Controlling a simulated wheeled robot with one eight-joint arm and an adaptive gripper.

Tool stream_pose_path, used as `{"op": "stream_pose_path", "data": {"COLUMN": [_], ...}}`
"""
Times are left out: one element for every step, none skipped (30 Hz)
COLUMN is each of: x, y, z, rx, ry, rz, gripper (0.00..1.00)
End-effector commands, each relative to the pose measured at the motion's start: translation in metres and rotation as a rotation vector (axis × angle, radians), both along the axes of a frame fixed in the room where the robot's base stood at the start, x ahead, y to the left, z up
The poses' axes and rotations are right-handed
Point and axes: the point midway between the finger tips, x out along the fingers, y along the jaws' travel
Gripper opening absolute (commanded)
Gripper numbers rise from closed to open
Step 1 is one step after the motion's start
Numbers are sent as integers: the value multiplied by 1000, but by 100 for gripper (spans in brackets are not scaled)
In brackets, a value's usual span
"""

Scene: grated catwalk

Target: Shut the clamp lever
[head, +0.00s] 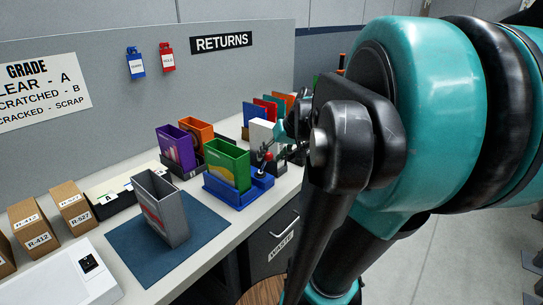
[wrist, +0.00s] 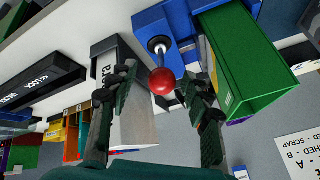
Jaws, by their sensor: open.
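The clamp lever (wrist: 157,52) is a short metal rod with a red ball knob (wrist: 162,82), set on a blue fixture (wrist: 170,22). In the head view the blue fixture (head: 228,197) holds a green case (head: 227,163), and the red knob (head: 267,156) stands at its right end, partly covered by my gripper. My gripper (wrist: 163,88) is open in the wrist view, with one dark finger on each side of the knob. I cannot tell whether either finger touches it. The green case (wrist: 250,60) is close to the right finger.
A white case (wrist: 130,115) stands close to the left finger. A grey case (head: 160,207) stands on a dark blue mat (head: 200,235). Purple and orange cases (head: 175,147) stand behind the fixture. A grey panel backs the counter, and a waste bin (head: 270,240) is below its front edge.

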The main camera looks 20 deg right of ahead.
Motion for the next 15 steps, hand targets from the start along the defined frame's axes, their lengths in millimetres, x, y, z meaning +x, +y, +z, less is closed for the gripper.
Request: {"op": "stream_pose_path", "data": {"x": [0,0,0,0,-1,-2,-3,-4,-6,-8,-11,-14,-17,-20,-24], "y": [0,0,0,0,0,-1,-2,-3,-4,-6,-7,-9,-11,-13,-15], "z": [0,0,1,1,2,4,6,8,12,16,20,25,30,35,42], "rx": [0,0,0,1,1,0,1,1,1,2,1,1,0,1,0], "ry": [0,0,0,0,-1,-1,-1,-1,0,0,-1,-1,0,0,0], "rz": [0,0,0,0,0,0,-1,-1,-2,-3,-4,-4,-2,-3,-5], "gripper": [49,49,49,49,49,49,49,49,49,49,49,49,49,49,49]}}
